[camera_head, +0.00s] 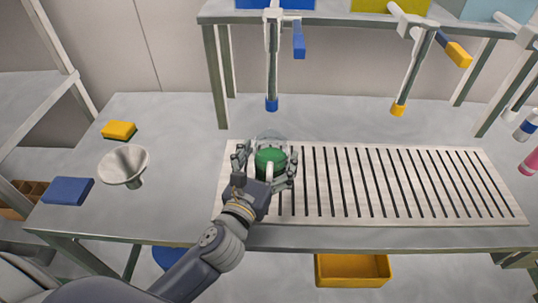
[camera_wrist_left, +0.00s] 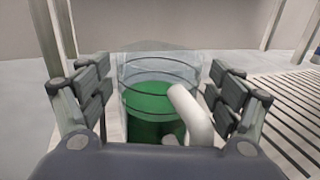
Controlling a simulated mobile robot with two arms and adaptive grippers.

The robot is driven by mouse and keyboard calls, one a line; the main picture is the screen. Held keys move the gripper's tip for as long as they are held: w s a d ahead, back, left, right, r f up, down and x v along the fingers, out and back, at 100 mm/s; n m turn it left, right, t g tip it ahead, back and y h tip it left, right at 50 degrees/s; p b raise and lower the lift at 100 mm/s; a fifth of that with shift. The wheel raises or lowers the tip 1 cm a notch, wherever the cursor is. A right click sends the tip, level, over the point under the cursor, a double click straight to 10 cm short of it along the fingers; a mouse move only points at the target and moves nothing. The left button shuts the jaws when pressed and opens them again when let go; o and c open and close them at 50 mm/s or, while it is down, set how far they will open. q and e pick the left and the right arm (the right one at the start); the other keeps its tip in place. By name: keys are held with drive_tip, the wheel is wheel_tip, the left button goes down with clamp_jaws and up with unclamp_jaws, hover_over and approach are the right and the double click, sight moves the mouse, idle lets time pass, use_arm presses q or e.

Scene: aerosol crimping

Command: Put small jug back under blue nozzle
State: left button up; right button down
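The small jug (camera_head: 270,158) is clear with green liquid inside and a white handle. It stands upright at the left end of the slotted grate, nearer to me than the blue nozzle (camera_head: 271,104) in the picture. My left gripper (camera_head: 266,166) has its fingers on either side of the jug. In the left wrist view the jug (camera_wrist_left: 155,108) is between the finger pads of the gripper (camera_wrist_left: 162,90), with a visible gap on each side. The gripper is open around it. The jug's base is hidden. My right gripper is not in view.
The slotted grate (camera_head: 400,182) runs right, mostly clear. A yellow nozzle (camera_head: 398,109) hangs farther right. A funnel (camera_head: 125,165), yellow sponge (camera_head: 119,130) and blue block (camera_head: 68,191) lie left. Bottles (camera_head: 526,125) stand far right. A yellow bin (camera_head: 352,271) is below the table.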

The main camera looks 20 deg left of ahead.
use_arm(q)
drive_tip(key=shift+r, duration=0.15)
drive_tip(key=shift+s, duration=0.15)
drive_tip(key=s, duration=0.3)
drive_tip(key=s+b, duration=0.1)
drive_tip(key=s, duration=0.2)
drive_tip(key=s+b, duration=0.1)
drive_tip(key=s, duration=0.3)
drive_tip(key=shift+a, duration=0.3)
drive_tip(key=shift+s, duration=0.85)
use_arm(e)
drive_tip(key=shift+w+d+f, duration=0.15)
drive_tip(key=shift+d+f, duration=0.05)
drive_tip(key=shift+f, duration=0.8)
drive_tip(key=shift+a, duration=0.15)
